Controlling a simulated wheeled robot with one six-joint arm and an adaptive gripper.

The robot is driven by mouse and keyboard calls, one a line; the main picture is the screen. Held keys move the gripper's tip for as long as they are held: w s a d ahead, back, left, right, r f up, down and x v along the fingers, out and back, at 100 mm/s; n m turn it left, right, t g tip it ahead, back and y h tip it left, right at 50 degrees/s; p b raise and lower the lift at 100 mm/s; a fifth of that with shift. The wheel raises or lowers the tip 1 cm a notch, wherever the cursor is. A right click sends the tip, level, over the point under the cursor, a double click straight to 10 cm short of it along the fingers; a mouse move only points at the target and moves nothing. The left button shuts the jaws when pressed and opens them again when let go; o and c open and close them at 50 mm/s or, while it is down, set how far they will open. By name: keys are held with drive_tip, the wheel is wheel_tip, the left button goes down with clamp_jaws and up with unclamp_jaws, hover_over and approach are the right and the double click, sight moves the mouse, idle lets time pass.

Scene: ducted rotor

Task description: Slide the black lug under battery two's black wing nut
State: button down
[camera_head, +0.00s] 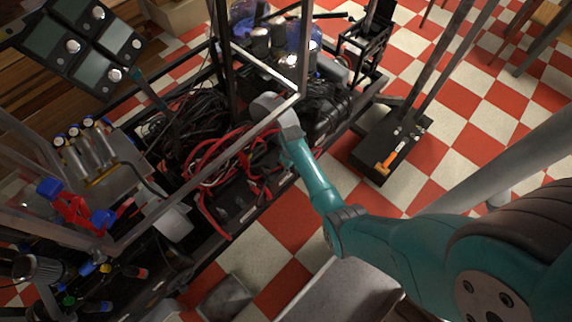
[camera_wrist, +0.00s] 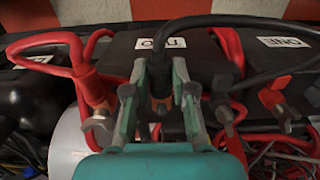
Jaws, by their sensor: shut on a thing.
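In the wrist view, my gripper (camera_wrist: 160,82) is shut on the black lug (camera_wrist: 159,88), at the end of a thick black cable (camera_wrist: 235,20) that arcs in from the right. Battery two (camera_wrist: 118,52) lies under the fingertips, with its white "TWO" label (camera_wrist: 161,44) upside down just beyond them. A bit of orange metal shows between and beside the fingers. Battery two's black wing nut cannot be made out; the fingers and lug cover that area. I cannot tell whether the lug touches the terminal. In the head view, my arm hides the gripper.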

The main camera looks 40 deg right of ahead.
drive_tip(key=shift+s, duration=1.5)
drive_tip(key=shift+s+r, duration=0.25)
drive_tip(key=shift+r, duration=0.55)
drive_tip(key=shift+s+r, duration=0.25)
drive_tip(key=shift+r, duration=0.5)
drive_tip(key=w+a+f, duration=0.1)
drive_tip(key=a+f, duration=0.2)
drive_tip(key=a, duration=0.5)
drive_tip(key=shift+w, duration=0.35)
